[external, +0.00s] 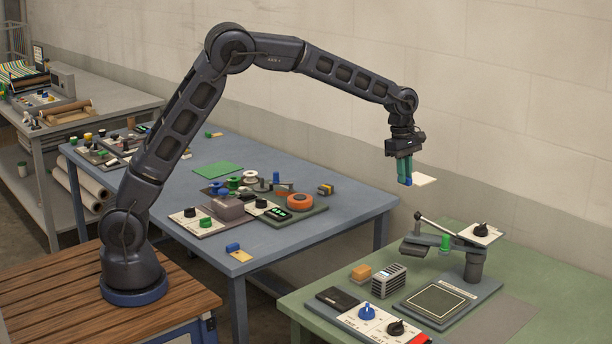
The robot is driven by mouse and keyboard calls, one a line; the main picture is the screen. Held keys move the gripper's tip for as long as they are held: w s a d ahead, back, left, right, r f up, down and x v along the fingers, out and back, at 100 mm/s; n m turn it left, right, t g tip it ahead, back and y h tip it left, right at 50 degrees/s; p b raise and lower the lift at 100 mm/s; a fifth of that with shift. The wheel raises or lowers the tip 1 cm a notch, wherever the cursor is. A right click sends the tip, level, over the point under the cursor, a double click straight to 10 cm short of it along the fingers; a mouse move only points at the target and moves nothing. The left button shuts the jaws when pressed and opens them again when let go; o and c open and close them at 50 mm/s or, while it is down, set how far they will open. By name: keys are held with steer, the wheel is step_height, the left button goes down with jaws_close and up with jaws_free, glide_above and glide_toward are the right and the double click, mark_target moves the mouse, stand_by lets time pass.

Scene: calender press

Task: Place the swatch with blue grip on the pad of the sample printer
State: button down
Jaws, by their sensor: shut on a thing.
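My gripper (404,176) is high above the gap between the blue and green tables. It is shut on a swatch with a blue grip, whose pale cream card (425,180) sticks out to the right. Much of the grip is hidden by the fingers. The sample printer stands on the green table, with a dark square pad (437,301) on its base, below and to the right of my gripper. The pad looks bare. A lever arm (430,226) and a head (419,246) sit behind the pad. Another swatch with a blue grip (233,247) and a tan card lies on the blue table's front corner.
A control panel (380,325) with blue and black knobs lies in front of the printer. The blue table (340,220) holds several devices and spools. A panel with a black knob (481,234) tops the printer's post.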

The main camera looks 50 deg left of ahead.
steer(key=s+d, duration=1)
steer(key=d, duration=0.5)
glide_above(427, 308)
steer(key=f, duration=1.9)
steer(key=shift+a+f, duration=0.1)
steer(key=shift+a, duration=0.15)
steer(key=shift+f, duration=0.15)
steer(key=c, duration=1.4)
jaws_free()
steer(key=r, duration=0.4)
steer(key=a+r, duration=0.1)
steer(key=r, duration=0.3)
steer(key=a+r, duration=0.1)
steer(key=r, duration=0.3)
steer(key=shift+r, duration=0.15)
